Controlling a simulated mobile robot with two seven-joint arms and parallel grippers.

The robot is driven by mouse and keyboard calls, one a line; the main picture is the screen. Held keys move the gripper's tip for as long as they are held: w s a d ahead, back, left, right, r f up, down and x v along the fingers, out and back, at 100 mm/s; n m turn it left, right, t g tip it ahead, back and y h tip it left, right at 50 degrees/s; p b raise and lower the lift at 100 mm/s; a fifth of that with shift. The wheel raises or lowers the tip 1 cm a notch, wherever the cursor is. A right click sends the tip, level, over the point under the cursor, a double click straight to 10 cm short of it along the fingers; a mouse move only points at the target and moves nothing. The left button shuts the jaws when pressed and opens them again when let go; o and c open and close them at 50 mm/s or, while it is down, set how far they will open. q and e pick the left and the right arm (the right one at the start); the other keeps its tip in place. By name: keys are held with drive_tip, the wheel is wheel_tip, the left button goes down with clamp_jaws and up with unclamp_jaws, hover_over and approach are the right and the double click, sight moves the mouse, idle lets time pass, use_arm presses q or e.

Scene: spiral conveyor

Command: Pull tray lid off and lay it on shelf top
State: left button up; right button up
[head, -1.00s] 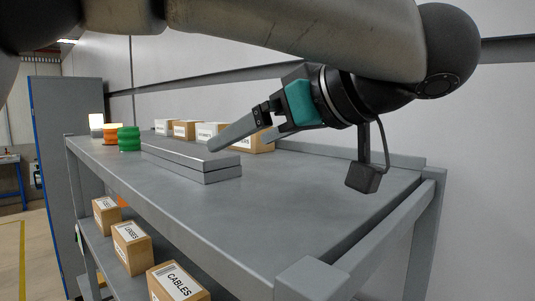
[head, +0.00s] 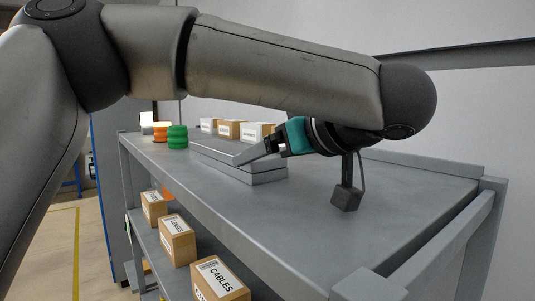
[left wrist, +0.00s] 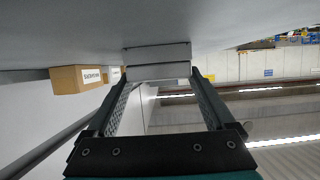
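The grey tray (head: 268,178) lies on the shelf top (head: 340,225), with its flat grey lid (head: 215,148) on it. In the left wrist view the tray (left wrist: 157,53) and lid (left wrist: 158,71) show as two stacked bands in an upside-down picture. My left gripper (head: 258,153) is at the lid's near right end. In the left wrist view its fingers (left wrist: 160,84) are apart, with the lid's end ahead between the tips. I cannot tell whether a finger touches the lid. My right gripper is not in view.
Green (head: 177,137) and orange (head: 160,131) round stacks stand beyond the tray. Labelled boxes (head: 229,129) line the back of the shelf top. More boxes (head: 218,279) stand on the lower shelf. The near right part of the top is clear.

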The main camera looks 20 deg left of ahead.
use_arm(q)
drive_tip(key=c, duration=1)
drive_tip(key=shift+r, duration=1.6)
drive_tip(key=shift+r+p, duration=0.3)
drive_tip(key=shift+r, duration=1.7)
